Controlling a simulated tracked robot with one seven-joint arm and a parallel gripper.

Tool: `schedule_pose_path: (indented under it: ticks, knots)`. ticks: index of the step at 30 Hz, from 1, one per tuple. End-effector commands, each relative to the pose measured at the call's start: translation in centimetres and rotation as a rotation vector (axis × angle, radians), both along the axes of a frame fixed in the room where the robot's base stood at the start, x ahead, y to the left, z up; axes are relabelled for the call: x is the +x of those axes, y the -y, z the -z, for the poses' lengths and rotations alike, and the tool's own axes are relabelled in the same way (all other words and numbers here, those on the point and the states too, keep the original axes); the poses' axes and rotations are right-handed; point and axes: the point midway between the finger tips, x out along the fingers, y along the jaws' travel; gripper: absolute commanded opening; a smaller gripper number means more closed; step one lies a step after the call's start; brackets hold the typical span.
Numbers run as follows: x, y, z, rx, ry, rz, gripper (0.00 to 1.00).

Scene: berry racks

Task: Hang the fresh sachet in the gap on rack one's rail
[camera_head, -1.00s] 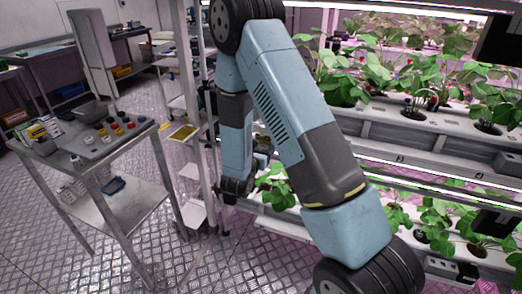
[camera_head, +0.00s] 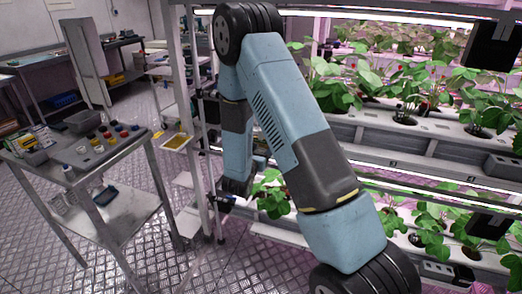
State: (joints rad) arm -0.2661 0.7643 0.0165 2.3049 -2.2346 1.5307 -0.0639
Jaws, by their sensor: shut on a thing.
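My gripper (camera_head: 226,202) is at the low end of my blue-grey arm, just below the dark wrist. It is small in view and partly hidden. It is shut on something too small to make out. It is beside the rack's upright post, left of the lower plants. The plant rack (camera_head: 385,160) fills the right side, with white gutters and green strawberry plants. I cannot make out a sachet, a gap or a rack number. My upper arm hides part of the rack.
A metal cart (camera_head: 120,150) with coloured-capped jars and a grey bin (camera_head: 82,121) stands at the left. A yellow card (camera_head: 177,142) is near the upright post (camera_head: 187,100). Benches line the back wall. The tread-plate floor between cart and rack is largely clear.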

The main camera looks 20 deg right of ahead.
Motion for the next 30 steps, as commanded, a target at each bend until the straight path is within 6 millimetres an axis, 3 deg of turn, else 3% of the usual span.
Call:
schedule_pose_path:
  ticks: [8,9,18,30]
  knots:
    - [0.0,-0.03,0.05,0.0,0.0,0.0,0.5]
    - [0.0,-0.03,0.05,0.0,0.0,0.0,0.7]
    - [-0.01,-0.05,0.06,0.0,0.0,0.0,0.97]
    - [-0.99,-0.8,0.09,0.0,-0.001,-0.001,0.97]
